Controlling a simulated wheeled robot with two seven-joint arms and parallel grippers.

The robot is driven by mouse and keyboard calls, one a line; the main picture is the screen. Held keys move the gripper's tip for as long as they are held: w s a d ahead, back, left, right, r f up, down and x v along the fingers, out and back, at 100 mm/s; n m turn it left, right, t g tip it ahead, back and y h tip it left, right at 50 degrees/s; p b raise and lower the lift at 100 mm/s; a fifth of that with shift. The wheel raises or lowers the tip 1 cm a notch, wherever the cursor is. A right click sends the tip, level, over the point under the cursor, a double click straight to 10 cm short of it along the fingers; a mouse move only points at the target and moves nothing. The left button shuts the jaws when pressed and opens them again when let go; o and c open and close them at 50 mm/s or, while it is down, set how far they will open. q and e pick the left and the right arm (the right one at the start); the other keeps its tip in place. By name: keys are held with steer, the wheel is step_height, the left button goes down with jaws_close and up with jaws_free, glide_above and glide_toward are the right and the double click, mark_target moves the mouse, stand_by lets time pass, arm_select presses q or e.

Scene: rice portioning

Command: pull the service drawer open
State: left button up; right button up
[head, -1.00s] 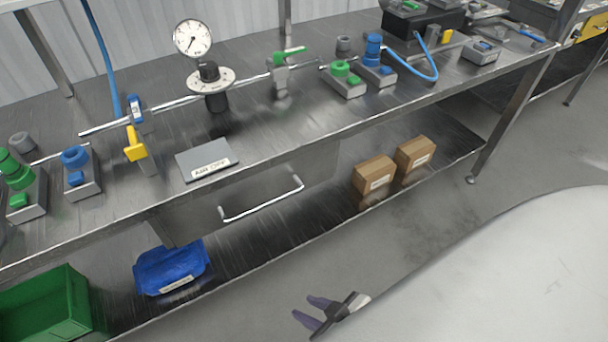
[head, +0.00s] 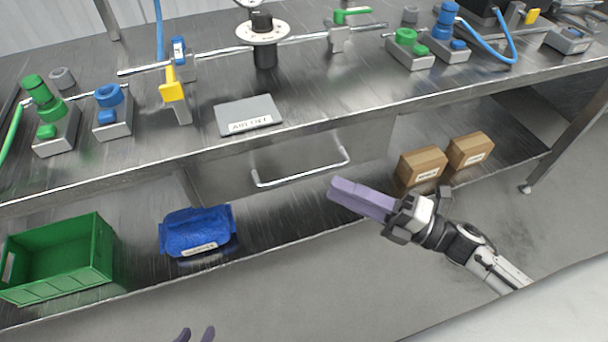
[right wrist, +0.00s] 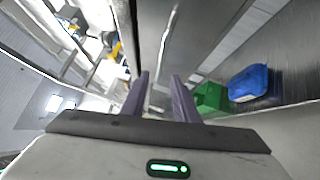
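The service drawer (head: 222,180) is a grey metal front under the bench top and looks shut. Its silver bar handle (head: 300,178) runs along the front, and a bar that looks like this handle shows ahead of the fingers in the right wrist view (right wrist: 169,35). My right gripper (head: 333,190) is just in front of and below the handle's right part, apart from it as far as I can tell. Its two purple fingers are spread, with nothing between them, in the right wrist view (right wrist: 160,90).
The bench top carries a grey labelled plate (head: 248,112), valves, pipes and blue hoses. The floor in front is clear.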

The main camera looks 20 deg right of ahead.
mark_target(304, 174)
steer(key=x, duration=0.9)
steer(key=shift+d, duration=0.1)
jaws_close()
